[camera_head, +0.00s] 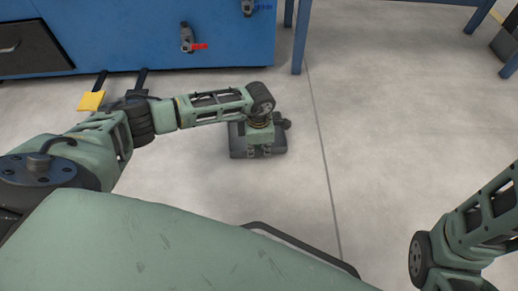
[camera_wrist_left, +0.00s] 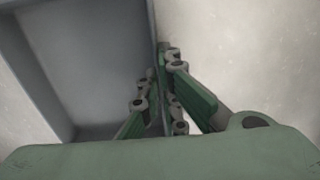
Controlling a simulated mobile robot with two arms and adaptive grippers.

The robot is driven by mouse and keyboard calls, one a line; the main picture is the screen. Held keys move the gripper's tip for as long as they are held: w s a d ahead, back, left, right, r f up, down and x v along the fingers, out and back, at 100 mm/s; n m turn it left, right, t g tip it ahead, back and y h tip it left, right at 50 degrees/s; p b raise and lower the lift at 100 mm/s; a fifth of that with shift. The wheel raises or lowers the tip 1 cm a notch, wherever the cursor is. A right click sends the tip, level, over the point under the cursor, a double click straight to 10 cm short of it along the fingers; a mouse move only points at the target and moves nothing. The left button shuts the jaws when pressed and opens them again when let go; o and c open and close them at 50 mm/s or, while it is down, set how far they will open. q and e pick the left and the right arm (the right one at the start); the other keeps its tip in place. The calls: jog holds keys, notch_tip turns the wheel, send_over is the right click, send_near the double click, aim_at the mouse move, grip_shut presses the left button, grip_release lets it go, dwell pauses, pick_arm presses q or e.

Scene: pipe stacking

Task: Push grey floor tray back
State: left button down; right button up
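The grey floor tray (camera_head: 237,148) lies on the concrete floor in front of the blue cabinet. In the left wrist view its inside and side wall (camera_wrist_left: 85,65) fill the left part. My left gripper (camera_head: 259,151) points down over the tray and covers much of it in the head view. In the left wrist view its fingers (camera_wrist_left: 160,88) stand close together on either side of the tray's wall, shut on it. My right gripper is out of view; only part of my right arm shows at the lower right of the head view.
The blue cabinet (camera_head: 160,35) stands behind the tray, with a red-tagged dark fitting (camera_head: 187,40) on its face. Blue table legs (camera_head: 301,38) stand right of it. A yellow piece (camera_head: 91,101) is near my left arm. Floor right of the tray is clear.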

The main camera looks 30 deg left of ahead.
pick_arm(q)
jog(key=c, duration=1.9)
grip_release()
jog(key=shift+o, duration=0.2)
notch_tip(320, 180, up, 12)
